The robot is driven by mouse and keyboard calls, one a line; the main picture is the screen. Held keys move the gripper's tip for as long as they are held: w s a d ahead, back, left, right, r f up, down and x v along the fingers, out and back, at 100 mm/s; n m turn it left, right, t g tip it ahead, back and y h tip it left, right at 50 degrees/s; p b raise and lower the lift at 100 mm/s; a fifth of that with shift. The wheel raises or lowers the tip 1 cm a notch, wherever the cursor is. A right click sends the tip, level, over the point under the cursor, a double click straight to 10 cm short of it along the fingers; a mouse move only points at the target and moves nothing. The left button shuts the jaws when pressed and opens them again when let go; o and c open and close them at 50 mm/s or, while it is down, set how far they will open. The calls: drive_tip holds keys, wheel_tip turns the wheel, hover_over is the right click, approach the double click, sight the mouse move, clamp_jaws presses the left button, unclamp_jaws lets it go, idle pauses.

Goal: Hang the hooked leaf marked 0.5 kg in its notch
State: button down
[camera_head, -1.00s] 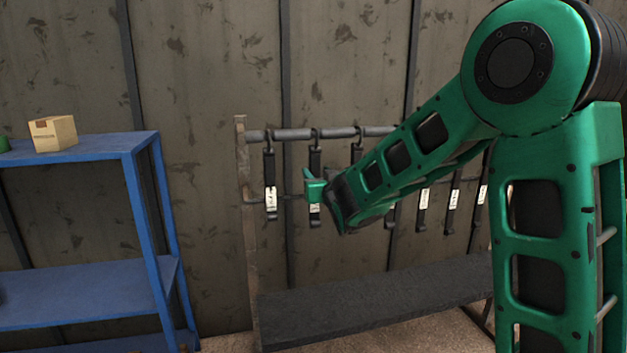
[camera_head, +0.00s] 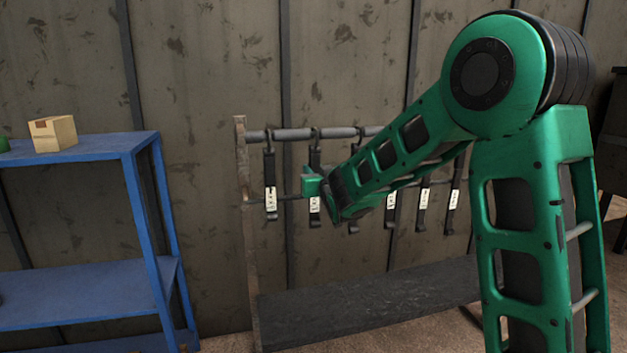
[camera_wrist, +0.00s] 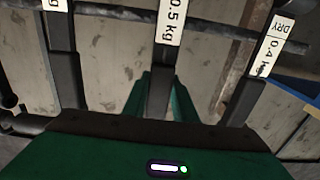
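The 0.5 kg leaf is a dark upright strip with a white label, second from the left on the rack (camera_head: 246,230). Its label shows in the head view (camera_head: 314,205) and reads 0.5 kg in the wrist view (camera_wrist: 170,22). It hangs from the upper bar (camera_head: 290,134). My gripper (camera_head: 312,185) is at this leaf, above its label. In the wrist view, which is upside down, the green fingers (camera_wrist: 160,95) stand close on both sides of the leaf and appear shut on it. Its notch cannot be made out.
The 0.4 kg leaf (camera_head: 270,190) hangs just left; several others hang to the right, partly behind my arm. A thin lower rod crosses the rack. A dark board (camera_head: 370,300) lies below. A blue shelf (camera_head: 90,145) with a cardboard box (camera_head: 54,134) stands left.

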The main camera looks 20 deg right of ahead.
sight(315, 150)
drive_tip(key=shift+r, duration=0.2)
idle(0.3)
drive_tip(key=shift+r, duration=1.3)
